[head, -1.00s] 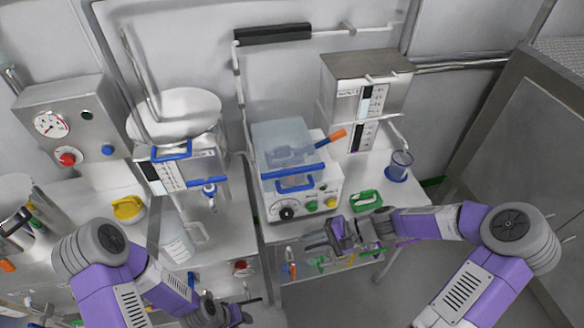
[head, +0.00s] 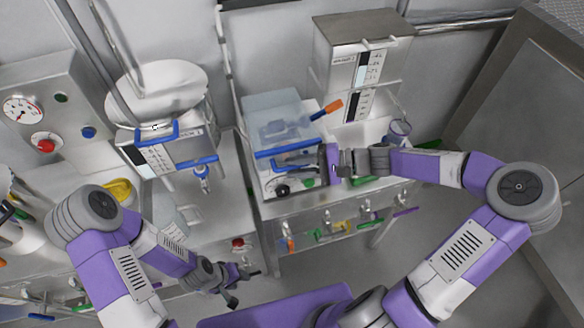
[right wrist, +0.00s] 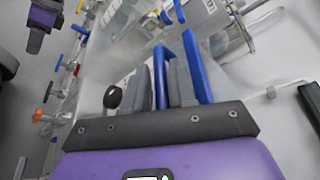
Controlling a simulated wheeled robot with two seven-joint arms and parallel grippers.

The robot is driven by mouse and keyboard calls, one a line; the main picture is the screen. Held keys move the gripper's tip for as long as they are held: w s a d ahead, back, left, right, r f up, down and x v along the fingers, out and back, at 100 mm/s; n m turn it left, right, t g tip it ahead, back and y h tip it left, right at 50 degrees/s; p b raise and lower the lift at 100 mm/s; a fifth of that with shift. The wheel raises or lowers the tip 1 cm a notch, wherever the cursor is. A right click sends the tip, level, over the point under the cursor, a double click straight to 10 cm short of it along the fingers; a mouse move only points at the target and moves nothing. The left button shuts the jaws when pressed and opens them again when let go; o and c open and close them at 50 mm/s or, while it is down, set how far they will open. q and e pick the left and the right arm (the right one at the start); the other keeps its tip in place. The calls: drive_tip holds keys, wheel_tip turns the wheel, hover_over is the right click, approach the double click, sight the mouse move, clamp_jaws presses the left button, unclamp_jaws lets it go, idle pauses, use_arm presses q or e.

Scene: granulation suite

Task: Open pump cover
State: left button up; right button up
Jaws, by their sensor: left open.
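The pump (head: 283,186) stands on the middle bench with its clear cover (head: 272,115) down over the top. A blue bar (head: 290,147) runs along the cover's front edge. My right gripper (head: 308,160) is at the pump's front. In the right wrist view, its two grey fingers lie close on either side of the blue cover handle (right wrist: 160,72), and the blue edge bar (right wrist: 196,66) is just beyond them. My left gripper (head: 243,278) is open and empty, low in front of the benches, away from the pump.
An orange-handled part (head: 326,109) sticks out at the cover's right. A steel control box (head: 360,60) stands behind to the right, with a clear cup (head: 398,131) near it. A white-bowled machine (head: 158,90) stands to the left. Coloured items hang along the bench front.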

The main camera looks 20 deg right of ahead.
drive_tip(key=shift+x, duration=0.75)
clamp_jaws()
drive_tip(key=shift+r, duration=0.1)
